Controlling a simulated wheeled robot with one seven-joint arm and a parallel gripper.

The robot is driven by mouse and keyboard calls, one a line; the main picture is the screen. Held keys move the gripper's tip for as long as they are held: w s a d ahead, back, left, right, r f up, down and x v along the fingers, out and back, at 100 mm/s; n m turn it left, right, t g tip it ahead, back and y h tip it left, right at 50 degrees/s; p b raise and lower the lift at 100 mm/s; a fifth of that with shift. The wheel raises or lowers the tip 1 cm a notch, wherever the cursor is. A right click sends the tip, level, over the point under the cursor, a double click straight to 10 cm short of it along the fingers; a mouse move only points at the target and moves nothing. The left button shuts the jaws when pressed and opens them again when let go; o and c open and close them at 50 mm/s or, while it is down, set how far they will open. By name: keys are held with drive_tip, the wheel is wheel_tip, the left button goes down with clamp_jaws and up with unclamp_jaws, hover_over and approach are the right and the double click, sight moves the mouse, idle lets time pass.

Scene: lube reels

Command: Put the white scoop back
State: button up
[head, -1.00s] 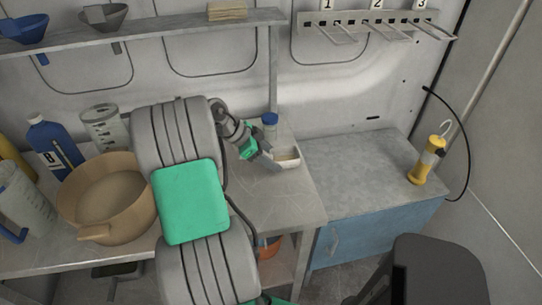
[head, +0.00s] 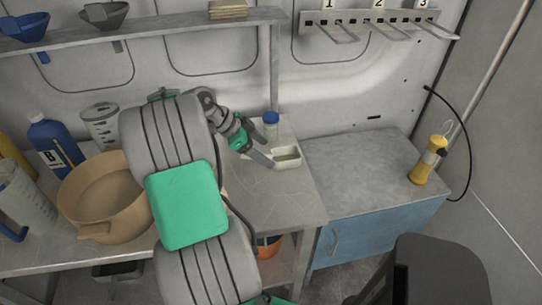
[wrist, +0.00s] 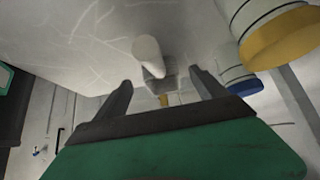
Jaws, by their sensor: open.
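A small white open-topped scoop (head: 288,154) rests on the grey bench near its right end, pale inside. My gripper (head: 261,158) is just left of it, low over the bench, its jaws apart and empty. In the wrist view the open fingers (wrist: 162,84) show with a rounded white piece (wrist: 147,50) ahead between them. It looks like the scoop's handle end, but I cannot be sure. My arm hides part of the bench.
A blue-capped container (head: 270,124) stands close behind the scoop. A tan basin (head: 84,218) and blue bottle B (head: 50,143) are left. Empty hooks (head: 380,20) numbered 1 to 3 hang upper right.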

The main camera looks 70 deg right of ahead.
drive_tip(key=v, duration=0.7)
drive_tip(key=shift+w+a+r+p, duration=0.1)
drive_tip(key=shift+w+r+p, duration=0.15)
drive_tip(key=shift+w+p, duration=0.05)
idle(4.8)
